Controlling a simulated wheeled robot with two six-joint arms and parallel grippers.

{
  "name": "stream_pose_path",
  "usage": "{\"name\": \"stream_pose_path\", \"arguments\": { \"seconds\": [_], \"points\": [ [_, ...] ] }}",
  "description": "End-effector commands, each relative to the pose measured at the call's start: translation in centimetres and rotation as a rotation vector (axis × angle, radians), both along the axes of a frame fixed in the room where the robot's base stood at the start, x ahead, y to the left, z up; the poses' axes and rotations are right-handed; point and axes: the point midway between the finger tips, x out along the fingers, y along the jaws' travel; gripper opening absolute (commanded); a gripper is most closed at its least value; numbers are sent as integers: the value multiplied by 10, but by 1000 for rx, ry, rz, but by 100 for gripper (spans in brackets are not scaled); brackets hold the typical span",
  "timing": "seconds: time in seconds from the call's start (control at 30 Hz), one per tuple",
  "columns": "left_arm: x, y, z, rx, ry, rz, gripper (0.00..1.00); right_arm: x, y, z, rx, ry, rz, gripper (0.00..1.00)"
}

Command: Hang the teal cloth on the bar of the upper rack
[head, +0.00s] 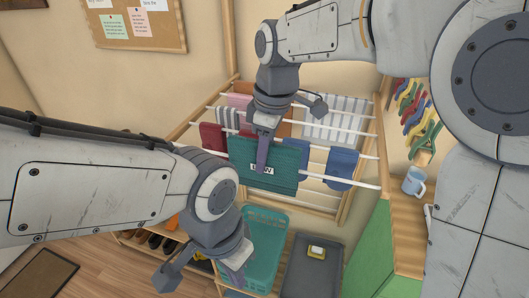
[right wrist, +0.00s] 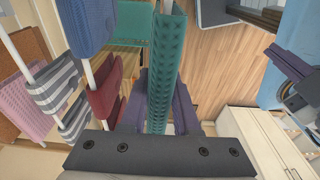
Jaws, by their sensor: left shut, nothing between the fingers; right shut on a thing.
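My left gripper (head: 238,274) is shut and empty, low in front of the teal basket. The bar behind the cloth is partly hidden.
Maroon (head: 213,138), blue (head: 341,165) and striped (head: 340,112) cloths hang on the rack. A teal basket (head: 282,222) and a grey bin (head: 307,265) stand below.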

Motion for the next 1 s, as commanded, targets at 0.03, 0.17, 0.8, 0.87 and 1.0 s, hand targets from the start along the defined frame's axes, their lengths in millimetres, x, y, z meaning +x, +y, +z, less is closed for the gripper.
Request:
{"name": "stream_pose_path", "arguments": {
  "seconds": [0.03,0.17,0.8,0.87,1.0],
  "points": [
    [0,0,-6,0,0,0,0,0,0,-8,0,1,0,0],
    [0,0,-14,0,0,-1,0,0,0,-18,0,0,0,0],
    [0,0,-31,0,0,-2,0,0,0,-44,0,0,0,0],
    [0,0,-31,0,0,-2,0,0,0,-44,0,0,0,0],
    [0,0,-31,0,0,-2,0,0,0,-43,0,0,0,0]
  ]
}}
